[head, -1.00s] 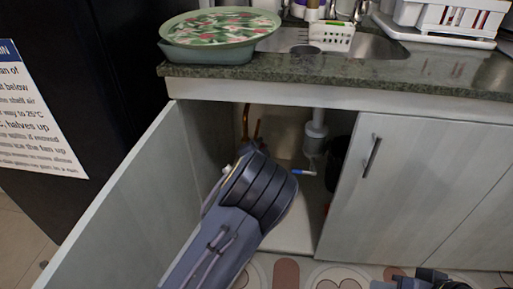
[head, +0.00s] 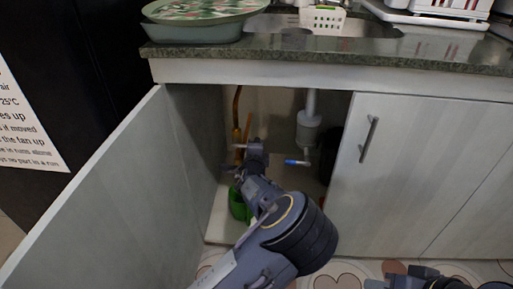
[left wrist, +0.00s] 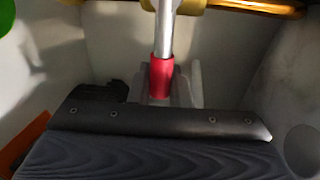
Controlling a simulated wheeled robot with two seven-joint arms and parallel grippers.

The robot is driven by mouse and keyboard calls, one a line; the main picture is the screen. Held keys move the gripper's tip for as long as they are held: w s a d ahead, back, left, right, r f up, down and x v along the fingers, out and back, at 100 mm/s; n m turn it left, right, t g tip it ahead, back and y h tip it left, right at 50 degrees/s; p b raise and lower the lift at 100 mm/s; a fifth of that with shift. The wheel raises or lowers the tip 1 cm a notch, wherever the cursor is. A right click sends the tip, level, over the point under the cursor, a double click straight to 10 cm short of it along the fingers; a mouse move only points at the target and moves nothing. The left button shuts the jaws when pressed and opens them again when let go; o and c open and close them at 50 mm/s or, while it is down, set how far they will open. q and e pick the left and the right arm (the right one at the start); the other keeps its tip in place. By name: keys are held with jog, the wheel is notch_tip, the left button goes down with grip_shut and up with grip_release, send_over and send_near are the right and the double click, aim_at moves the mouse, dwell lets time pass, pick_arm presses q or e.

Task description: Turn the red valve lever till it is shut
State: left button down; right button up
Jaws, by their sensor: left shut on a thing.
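The red valve lever (left wrist: 161,76) shows in the left wrist view as a red sleeve on a metal rod running up to a brass fitting. My left gripper (left wrist: 163,92) is shut on the red sleeve, with grey fingers on both sides of it. In the head view my left gripper (head: 256,150) reaches into the open cupboard beside the copper-coloured pipe (head: 237,108). The red sleeve is hidden there behind my gripper. Dark parts of my right arm show at the bottom right edge; its fingers cannot be made out.
A blue-handled lever (head: 297,162) sits just right of my left gripper, below a white drain trap (head: 309,125). A green container (head: 238,204) stands on the cupboard floor. The open door (head: 120,195) is on the left, the closed door (head: 410,175) on the right.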

pick_arm(q)
jog(key=shift+f, duration=0.3)
jog(key=c, duration=1.4)
grip_release()
jog(key=shift+r, duration=0.1)
jog(key=shift+s+r, duration=0.15)
jog(key=shift+s, duration=0.2)
jog(key=s+r+p, duration=0.1)
jog(key=s+p, duration=0.1)
jog(key=s, duration=0.5)
